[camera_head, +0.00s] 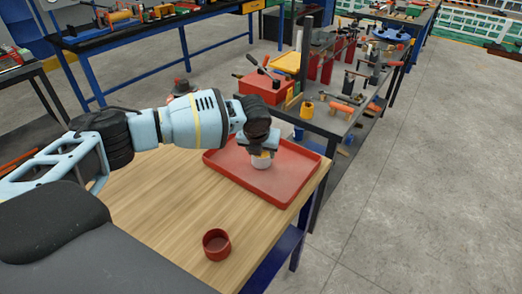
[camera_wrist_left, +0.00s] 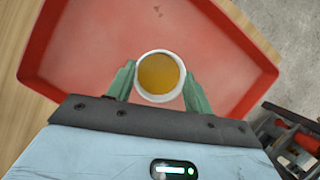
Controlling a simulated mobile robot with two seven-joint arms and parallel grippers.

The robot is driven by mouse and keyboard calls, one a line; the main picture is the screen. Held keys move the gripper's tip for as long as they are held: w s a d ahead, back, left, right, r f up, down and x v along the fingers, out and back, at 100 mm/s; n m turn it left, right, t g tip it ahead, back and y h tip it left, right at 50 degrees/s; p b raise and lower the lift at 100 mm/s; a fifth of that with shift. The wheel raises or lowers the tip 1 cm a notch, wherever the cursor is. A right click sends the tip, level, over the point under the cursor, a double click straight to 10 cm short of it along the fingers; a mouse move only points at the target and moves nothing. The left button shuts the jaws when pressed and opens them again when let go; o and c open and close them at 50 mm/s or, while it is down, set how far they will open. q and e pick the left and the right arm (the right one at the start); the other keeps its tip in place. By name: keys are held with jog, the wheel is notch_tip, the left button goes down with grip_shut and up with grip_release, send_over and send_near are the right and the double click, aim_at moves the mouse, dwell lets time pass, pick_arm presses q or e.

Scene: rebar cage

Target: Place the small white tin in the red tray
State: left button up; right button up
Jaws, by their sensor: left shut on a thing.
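The small white tin (camera_head: 262,161) is in my left gripper (camera_head: 262,155), over the red tray (camera_head: 225,172) in the head view. In the left wrist view, the tin (camera_wrist_left: 139,85) is round and white with an orange-brown inside, between the green fingers of my left gripper (camera_wrist_left: 158,85). The gripper is shut on it. The red tray (camera_wrist_left: 95,40) lies beneath and around it in that view. I cannot tell whether the tin's base touches the tray floor. My right gripper is not in view.
A small red round container (camera_head: 216,245) stands on the wooden table (camera_head: 155,205) near its front edge. A dark workbench (camera_head: 325,120) with tools and a red toolbox (camera_head: 262,86) stands beyond the tray. The tray floor around the tin looks clear.

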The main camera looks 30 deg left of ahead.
pick_arm(q)
jog(key=shift+f, duration=0.15)
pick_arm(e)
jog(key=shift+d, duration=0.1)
pick_arm(q)
jog(key=o, duration=1)
jog(key=shift+o, duration=0.2)
jog(key=p+v, duration=0.1)
jog(key=v, duration=1.1)
jog(key=shift+p, duration=0.3)
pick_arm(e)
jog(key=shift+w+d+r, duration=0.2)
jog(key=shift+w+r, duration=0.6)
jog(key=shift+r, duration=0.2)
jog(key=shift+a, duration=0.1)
